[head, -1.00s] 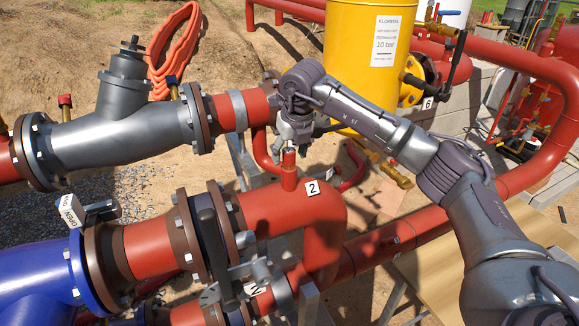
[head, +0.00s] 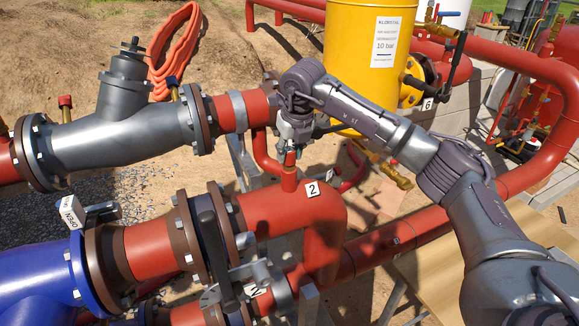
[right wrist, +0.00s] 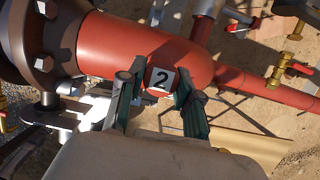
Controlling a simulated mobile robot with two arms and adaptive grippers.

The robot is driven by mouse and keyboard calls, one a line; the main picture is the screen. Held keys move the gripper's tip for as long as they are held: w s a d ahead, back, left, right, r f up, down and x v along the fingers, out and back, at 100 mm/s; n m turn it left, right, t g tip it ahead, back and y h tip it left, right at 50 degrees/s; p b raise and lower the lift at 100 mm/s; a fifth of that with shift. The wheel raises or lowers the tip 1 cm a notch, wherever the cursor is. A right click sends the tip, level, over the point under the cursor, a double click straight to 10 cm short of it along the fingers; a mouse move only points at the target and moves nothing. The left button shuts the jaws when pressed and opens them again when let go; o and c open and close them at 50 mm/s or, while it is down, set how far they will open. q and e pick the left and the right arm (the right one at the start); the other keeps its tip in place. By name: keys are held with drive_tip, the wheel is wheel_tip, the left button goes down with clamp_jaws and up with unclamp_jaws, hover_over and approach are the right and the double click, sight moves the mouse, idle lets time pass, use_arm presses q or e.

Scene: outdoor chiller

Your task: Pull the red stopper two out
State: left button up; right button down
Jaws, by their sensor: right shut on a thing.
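The red stopper (head: 290,158) stands on top of the short red pipe stub (head: 289,179) beside the white label "2" (head: 312,188). My right gripper (head: 291,151) is directly above the stub in the head view, shut on the stopper, with its fingers partly covering it. The stopper cannot be clearly told from the red pipe there. My left gripper is not in view.
A red elbow pipe (head: 270,212) lies under the stub. A grey valve body (head: 115,138) is to the left and a yellow tank (head: 355,60) behind. A blue pipe (head: 35,275) is at lower left. A wooden board (head: 440,270) is at lower right.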

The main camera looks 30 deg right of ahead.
drive_tip(key=shift+r, duration=0.4)
drive_tip(key=shift+r+p, duration=2.9)
drive_tip(key=shift+r, duration=1.25)
drive_tip(key=c, duration=1.5)
unclamp_jaws()
drive_tip(key=shift+c, duration=0.2)
clamp_jaws()
